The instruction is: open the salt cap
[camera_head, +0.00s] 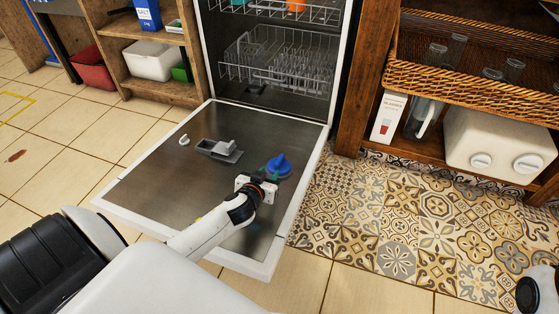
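The dishwasher door (170,190) is folded down flat, with its metal inner face up. A blue round piece with a raised top (279,165) is on the right part of this door. I cannot tell for sure whether it is the salt cap or a loose funnel-like part. My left gripper (267,177) is over the door, right at the near side of the blue piece. Its fingers are small and partly hidden by its own body, so contact and opening are unclear. No separate salt cap shows clearly.
A grey dispenser (221,150) and a small white hook-like piece (184,140) are on the door. The lower rack (280,65) is inside the tub. A blue salt box (148,14) stands on the left shelf. A wooden shelf with a wicker basket (470,85) is at right.

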